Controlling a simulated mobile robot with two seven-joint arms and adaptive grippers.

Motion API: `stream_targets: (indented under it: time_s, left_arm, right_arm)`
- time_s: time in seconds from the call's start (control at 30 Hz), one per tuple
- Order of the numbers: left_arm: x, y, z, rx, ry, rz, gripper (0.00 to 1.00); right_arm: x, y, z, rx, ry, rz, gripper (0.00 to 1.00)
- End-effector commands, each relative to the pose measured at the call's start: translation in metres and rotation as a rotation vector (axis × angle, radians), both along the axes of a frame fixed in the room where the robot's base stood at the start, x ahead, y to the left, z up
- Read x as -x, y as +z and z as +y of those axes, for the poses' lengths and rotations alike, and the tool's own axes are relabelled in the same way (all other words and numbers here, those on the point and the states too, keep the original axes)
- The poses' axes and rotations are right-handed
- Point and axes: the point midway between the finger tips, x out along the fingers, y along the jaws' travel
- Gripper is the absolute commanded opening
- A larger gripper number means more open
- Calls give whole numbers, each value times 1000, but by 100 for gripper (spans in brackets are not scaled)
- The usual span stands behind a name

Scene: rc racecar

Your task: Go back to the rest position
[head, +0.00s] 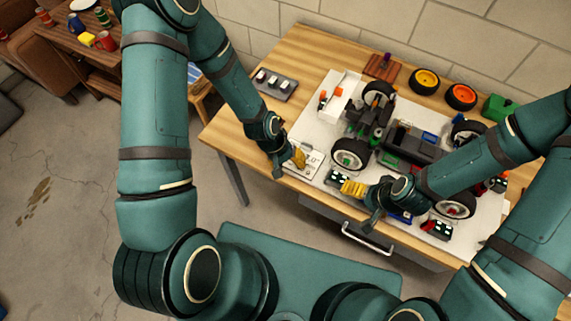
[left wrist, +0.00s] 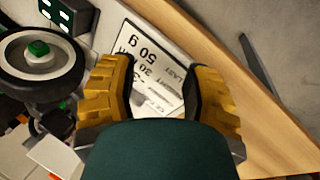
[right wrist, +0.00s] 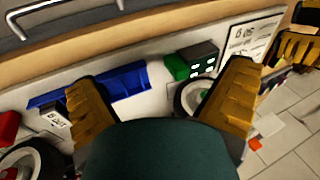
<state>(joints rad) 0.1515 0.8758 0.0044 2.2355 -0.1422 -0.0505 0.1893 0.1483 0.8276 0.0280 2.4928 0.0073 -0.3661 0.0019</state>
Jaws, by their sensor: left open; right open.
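My left gripper (head: 298,157) is open and empty over the left front part of the workbench, above a white label card (left wrist: 150,65) that shows between its yellow fingers in the left wrist view. My right gripper (head: 355,189) is open and empty above the front edge of the white mat, near a blue tray (right wrist: 120,82). The RC car (head: 405,140) stands on the mat beyond both grippers, with black tires and white rims. Part of it is hidden by my right arm.
The wooden workbench (head: 235,130) has a drawer handle (head: 367,240) at its front. A grey switch panel (head: 274,83), yellow wheel (head: 425,80), orange wheel (head: 461,96) and green box (head: 498,108) stand on it. A brick wall is behind. Open floor lies to the left.

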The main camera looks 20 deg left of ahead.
Motion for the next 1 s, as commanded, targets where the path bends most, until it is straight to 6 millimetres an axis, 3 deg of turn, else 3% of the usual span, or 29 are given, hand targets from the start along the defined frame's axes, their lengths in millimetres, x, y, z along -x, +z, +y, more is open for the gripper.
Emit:
stream_targets:
  time_s: [0.33, 0.53, 0.67, 1.0]
  left_arm:
    - [4, -1, -2, 2, -6, -7, 48]
    - [45, -7, -14, 0, -20, -65, 48]
    - [62, -6, -16, -15, -26, -97, 48]
    - [64, -4, -16, -19, -27, -104, 48]
  right_arm:
    - [0, -2, 0, 0, 0, 1, 100]
    - [4, -20, 3, 5, 8, 13, 100]
    - [5, -26, 4, 7, 10, 17, 100]
    - [5, -24, 4, 7, 11, 16, 100]
